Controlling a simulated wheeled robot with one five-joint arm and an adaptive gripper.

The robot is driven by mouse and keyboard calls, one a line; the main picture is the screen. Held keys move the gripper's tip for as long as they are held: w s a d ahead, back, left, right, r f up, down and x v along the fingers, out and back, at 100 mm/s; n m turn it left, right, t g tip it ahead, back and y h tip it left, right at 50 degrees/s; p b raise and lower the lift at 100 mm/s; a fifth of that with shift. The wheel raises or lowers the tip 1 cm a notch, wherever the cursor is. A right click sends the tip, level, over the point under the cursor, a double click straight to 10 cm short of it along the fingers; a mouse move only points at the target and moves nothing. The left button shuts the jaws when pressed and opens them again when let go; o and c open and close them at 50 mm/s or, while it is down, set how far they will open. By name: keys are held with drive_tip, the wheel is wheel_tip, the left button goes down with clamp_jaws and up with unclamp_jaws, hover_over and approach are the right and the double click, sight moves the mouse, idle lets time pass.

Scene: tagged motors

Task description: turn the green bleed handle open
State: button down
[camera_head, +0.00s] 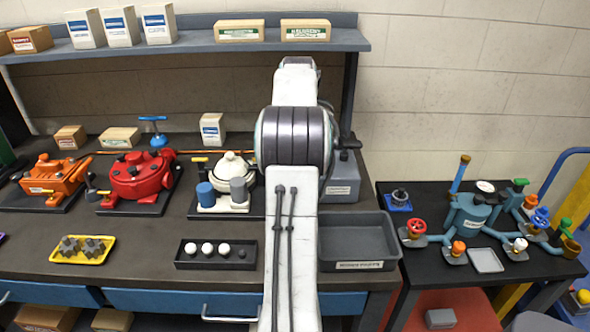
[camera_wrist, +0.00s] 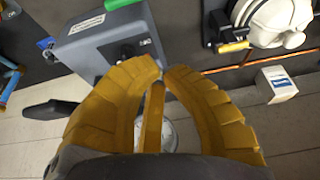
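Two green parts show on the right bench's blue piping in the head view: a green cap or handle (camera_head: 521,182) at the back and a green upright part (camera_head: 565,227) at the right. I cannot tell which is the bleed handle. My gripper (camera_wrist: 163,68) has yellow fingers with tips close together and a narrow gap. No held object shows. In the head view my arm hides the gripper.
The blue vessel (camera_head: 472,217) stands among several valves and a red handwheel (camera_head: 413,229) on the right bench. The left bench holds an orange motor (camera_head: 58,180), a red motor (camera_head: 138,178), a white motor (camera_head: 229,172) and a grey bin (camera_head: 357,264). A shelf (camera_head: 200,46) runs above.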

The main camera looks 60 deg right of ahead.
wheel_tip(320, 180, down, 7)
drive_tip(key=a+p, duration=0.1)
drive_tip(key=p, duration=0.7)
drive_tip(key=shift+s+a+r, duration=0.2)
drive_tip(key=shift+s+a, duration=0.05)
drive_tip(key=shift+s, duration=0.2)
